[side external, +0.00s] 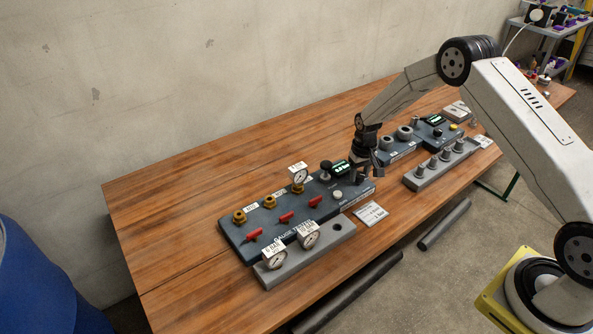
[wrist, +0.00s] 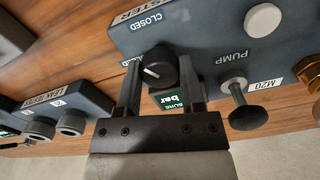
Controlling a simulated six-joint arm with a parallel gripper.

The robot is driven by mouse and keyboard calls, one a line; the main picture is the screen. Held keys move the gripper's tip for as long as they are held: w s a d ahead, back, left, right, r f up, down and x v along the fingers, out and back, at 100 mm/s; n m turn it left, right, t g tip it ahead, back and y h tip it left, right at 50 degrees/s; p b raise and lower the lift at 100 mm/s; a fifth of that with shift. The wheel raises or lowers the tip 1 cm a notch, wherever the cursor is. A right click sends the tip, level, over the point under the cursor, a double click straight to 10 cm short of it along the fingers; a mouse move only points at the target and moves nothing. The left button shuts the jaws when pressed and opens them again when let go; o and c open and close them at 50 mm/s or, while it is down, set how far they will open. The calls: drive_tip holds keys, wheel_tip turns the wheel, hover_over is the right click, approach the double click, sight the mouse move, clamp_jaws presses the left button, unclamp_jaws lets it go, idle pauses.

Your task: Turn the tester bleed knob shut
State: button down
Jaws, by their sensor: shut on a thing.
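The gauge tester (side external: 228,236) is a blue-grey panel on the wooden table. In the wrist view its dark, round bleed knob (wrist: 160,66) sits between the two fingers of my gripper (wrist: 161,80), which is shut on it. A white pointer line on the knob slants toward the left finger. A CLOSED label (wrist: 147,20) lies above the knob in that view; another label by the left fingertip is mostly covered. In the side view my gripper (side external: 367,170) is at the tester's right end and hides the knob.
A black pump plunger (wrist: 247,115) and a pale round button (wrist: 262,20) stand near the knob. A lit green display (side external: 342,168) is close to my gripper. Two gauges (side external: 308,235) sit in a grey block in front. The leak-test unit (side external: 398,148) stands to the right.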

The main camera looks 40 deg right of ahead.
sight(360, 174)
drive_tip(key=m, duration=0.6)
idle(0.5)
drive_tip(key=shift+c, duration=1)
unclamp_jaws()
drive_tip(key=shift+r, duration=0.1)
drive_tip(key=shift+r, duration=3.8)
drive_tip(key=shift+r, duration=0.15)
